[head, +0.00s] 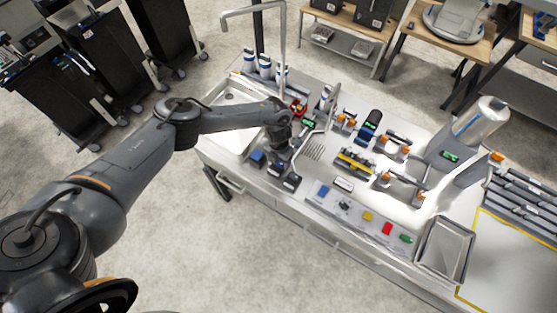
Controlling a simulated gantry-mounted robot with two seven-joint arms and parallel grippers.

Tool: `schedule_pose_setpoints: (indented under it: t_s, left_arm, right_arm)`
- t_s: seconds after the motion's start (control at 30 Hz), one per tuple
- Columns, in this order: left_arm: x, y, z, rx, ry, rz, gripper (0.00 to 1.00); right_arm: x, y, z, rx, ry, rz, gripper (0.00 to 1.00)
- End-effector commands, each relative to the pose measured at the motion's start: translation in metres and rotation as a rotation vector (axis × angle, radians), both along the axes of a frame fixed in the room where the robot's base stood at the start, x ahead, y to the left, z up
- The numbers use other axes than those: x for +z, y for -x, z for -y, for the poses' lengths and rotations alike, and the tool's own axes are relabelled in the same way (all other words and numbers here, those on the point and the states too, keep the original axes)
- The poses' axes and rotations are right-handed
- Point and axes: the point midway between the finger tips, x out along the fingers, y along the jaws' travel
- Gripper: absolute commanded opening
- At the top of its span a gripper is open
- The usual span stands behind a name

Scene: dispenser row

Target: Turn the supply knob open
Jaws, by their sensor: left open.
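My left arm reaches in from the left over the bench, and my left gripper (284,175) points down near the bench's front edge, beside the sink. Its dark fingers are apart, with nothing visible between them. A small red part (299,105) on the bench, just behind my wrist, looks like a valve or knob. I cannot tell for sure that it is the supply knob, or how it is turned. My gripper is nearer the front edge than this part and apart from it. My wrist hides some of the bench around it. My right gripper is out of view.
A white sink (226,137) with a tall tap (283,35) is on the left. Several bottles (264,65) stand behind it. A blue block (257,157) is left of my gripper. Orange-and-black dispensers (392,147) and a button panel (345,205) lie to the right. A metal tray (447,230) is further right.

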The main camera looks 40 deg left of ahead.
Motion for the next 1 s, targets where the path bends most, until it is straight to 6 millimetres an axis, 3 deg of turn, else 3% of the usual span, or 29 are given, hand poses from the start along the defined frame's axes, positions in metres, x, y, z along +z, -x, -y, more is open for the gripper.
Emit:
schedule_pose_setpoints:
  t_s: [0.4, 0.77, 1.0]
  left_arm:
    - [-0.0065, 0.0003, 0.0000, -0.001, 0.000, 0.000, 0.70]
    - [-0.0062, 0.0002, 0.0001, -0.001, 0.000, 0.000, 0.15]
    - [-0.0061, 0.0000, 0.0002, 0.017, 0.001, 0.000, 0.14]
  right_arm:
    - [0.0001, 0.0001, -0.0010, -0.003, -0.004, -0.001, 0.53]
    - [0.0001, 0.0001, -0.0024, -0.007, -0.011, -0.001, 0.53]
    - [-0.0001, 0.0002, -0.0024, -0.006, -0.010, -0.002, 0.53]
